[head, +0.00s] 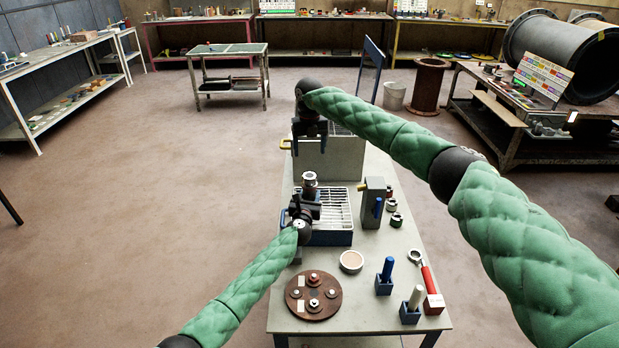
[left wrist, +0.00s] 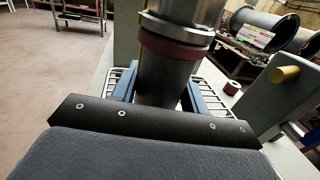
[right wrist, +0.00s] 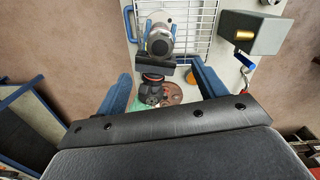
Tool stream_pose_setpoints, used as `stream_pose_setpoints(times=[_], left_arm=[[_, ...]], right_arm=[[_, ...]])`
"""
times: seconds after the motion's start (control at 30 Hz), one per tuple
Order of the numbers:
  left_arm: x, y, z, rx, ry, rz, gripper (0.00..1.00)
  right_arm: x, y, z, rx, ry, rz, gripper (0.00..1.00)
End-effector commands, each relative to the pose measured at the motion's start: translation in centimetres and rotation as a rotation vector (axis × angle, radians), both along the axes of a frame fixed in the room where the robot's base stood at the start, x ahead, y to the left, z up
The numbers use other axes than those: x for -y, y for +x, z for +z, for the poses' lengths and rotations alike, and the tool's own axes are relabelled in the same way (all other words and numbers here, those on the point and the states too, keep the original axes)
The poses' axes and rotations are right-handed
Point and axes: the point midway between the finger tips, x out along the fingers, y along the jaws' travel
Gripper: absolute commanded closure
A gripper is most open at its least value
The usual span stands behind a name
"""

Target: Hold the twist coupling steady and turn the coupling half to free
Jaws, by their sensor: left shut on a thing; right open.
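My right gripper (head: 310,148) is open and empty, beyond and above the coupling. In the right wrist view the coupling's round end (right wrist: 160,40) lies ahead of the open blue fingers (right wrist: 163,86), not between them.
A grey block with a brass knob (head: 373,203) and a large grey box (head: 330,160) stand nearby. A brown round plate (head: 326,305), a pale ring (head: 351,262) and a red-handled tool (head: 428,280) lie nearer.

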Motion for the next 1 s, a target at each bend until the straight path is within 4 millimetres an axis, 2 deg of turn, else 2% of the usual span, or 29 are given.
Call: stream_pose_setpoints(times=[0.17,0.37,0.47,0.8,1.0], left_arm=[[0.0,0.0,0.0,0.000,0.000,0.000,0.98],[0.0,0.0,0.0,0.000,0.000,0.000,0.98],[0.0,0.0,0.0,0.000,0.000,0.000,0.98],[0.0,0.0,0.0,0.000,0.000,0.000,0.98],[0.0,0.0,0.0,0.000,0.000,0.000,0.98]], right_arm=[[0.0,0.0,0.0,0.000,0.000,-0.124,0.30],[0.0,0.0,-0.7,-0.001,0.000,-0.164,0.30],[0.0,-0.1,-1.7,-0.002,-0.001,-0.164,0.30],[0.0,-0.1,-7.6,-0.002,0.000,-0.164,0.30],[-0.1,-0.1,-10.4,-0.001,0.001,-0.164,0.30]])
